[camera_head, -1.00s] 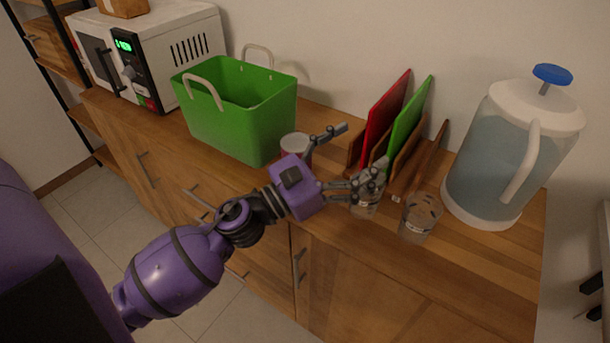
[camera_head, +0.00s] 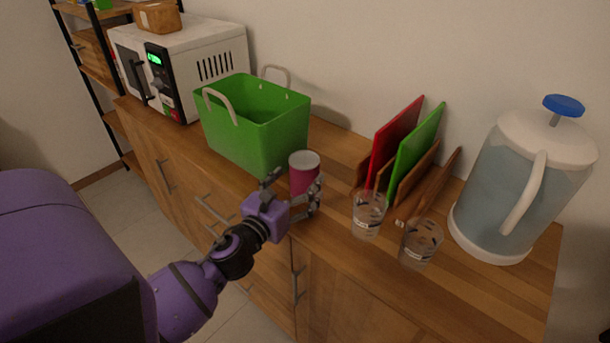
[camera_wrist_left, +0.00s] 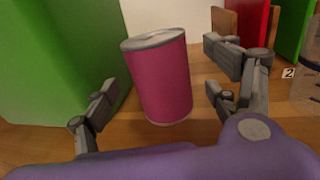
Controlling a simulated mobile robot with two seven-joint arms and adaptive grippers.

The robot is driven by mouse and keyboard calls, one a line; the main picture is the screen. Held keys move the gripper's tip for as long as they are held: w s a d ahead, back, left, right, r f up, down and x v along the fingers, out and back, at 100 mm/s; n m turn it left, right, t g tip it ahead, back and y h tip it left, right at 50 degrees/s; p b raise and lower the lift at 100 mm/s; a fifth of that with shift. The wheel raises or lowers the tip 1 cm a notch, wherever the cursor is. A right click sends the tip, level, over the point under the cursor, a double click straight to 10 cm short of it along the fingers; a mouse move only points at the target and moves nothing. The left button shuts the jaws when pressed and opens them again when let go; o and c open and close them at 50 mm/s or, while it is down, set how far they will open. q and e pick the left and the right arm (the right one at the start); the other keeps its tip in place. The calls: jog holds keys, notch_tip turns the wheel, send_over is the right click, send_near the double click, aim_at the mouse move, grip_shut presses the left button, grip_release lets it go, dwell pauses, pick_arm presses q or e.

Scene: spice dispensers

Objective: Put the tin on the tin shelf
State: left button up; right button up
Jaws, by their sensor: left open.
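The tin (camera_head: 303,174) is a pink-red can with a pale grey lid, standing upright on the wooden counter beside the green basket. It also shows in the left wrist view (camera_wrist_left: 162,80), ahead of and between the open fingers. My left gripper (camera_head: 294,191) is open around the near side of the tin, with one finger to each side; in the left wrist view (camera_wrist_left: 168,97) gaps show between the fingers and the tin. My right gripper is not in view. I cannot identify a tin shelf for certain; a black-framed shelf rack (camera_head: 88,75) stands at the far left.
The green basket (camera_head: 255,130) stands left of the tin. Two clear glasses (camera_head: 367,217) (camera_head: 420,245) stand to the right, before a wooden rack with red (camera_head: 395,140) and green boards (camera_head: 415,145). A water jug (camera_head: 515,185) is at the right, a microwave (camera_head: 190,65) at the left.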

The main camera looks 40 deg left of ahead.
pick_arm(q)
jog(key=w, duration=0.4)
jog(key=shift+a+f, duration=0.1)
jog(key=shift+a, duration=0.2)
jog(key=c, duration=1.6)
jog(key=shift+c, duration=1.2)
jog(key=shift+r, duration=0.25)
